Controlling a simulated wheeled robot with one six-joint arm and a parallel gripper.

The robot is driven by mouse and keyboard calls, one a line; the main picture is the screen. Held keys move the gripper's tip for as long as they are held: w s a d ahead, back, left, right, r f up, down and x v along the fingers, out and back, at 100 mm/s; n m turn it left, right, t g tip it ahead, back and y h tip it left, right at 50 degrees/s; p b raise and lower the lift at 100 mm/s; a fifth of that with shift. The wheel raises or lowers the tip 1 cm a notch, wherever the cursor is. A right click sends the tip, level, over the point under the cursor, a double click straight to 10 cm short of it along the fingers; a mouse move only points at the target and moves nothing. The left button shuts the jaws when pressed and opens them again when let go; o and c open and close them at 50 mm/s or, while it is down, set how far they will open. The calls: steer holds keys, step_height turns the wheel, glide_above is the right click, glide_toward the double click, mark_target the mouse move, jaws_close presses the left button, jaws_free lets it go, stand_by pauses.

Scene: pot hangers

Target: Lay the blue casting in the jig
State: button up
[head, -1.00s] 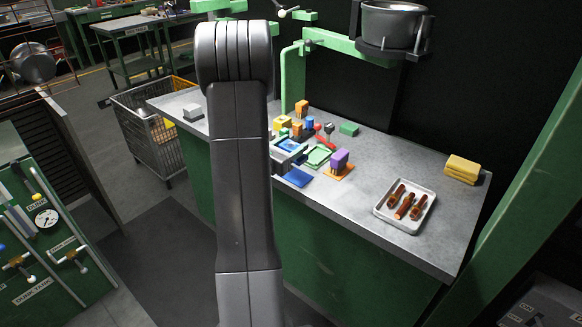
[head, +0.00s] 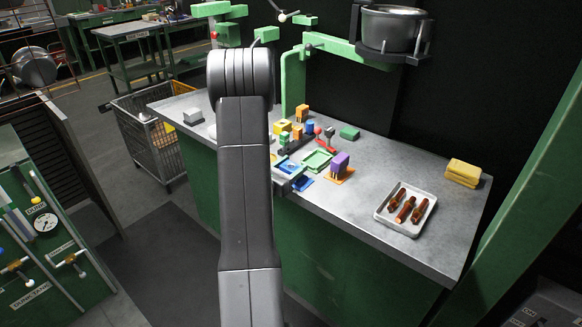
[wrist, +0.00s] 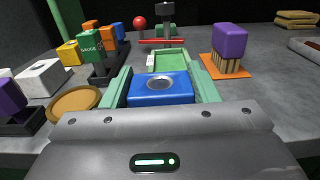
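The blue casting (wrist: 160,97) is a block with a round silver spot on top. In the wrist view it sits between the two pale green fingers of my gripper (wrist: 160,78), which appear to touch it on both sides. In the head view the gripper (head: 291,172) and the casting (head: 287,166) are low over the bench, partly hidden by my arm. A shallow green frame (head: 317,159), apparently the jig, lies just beyond; it also shows in the wrist view (wrist: 172,63). A red bar and dark clamp post stand behind it.
A purple block (head: 340,162) stands on an orange mat to the right. Several coloured blocks are at the left and behind. A tray (head: 383,216) of brown pieces and yellow sponges (head: 462,172) are further right.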

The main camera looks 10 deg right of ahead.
steer(key=o, duration=0.4)
steer(key=shift+o, duration=0.2)
steer(key=shift+r+p, duration=0.2)
steer(key=shift+p, duration=0.15)
steer(key=b+v, duration=0.1)
steer(key=v, duration=1.1)
steer(key=shift+d, duration=0.15)
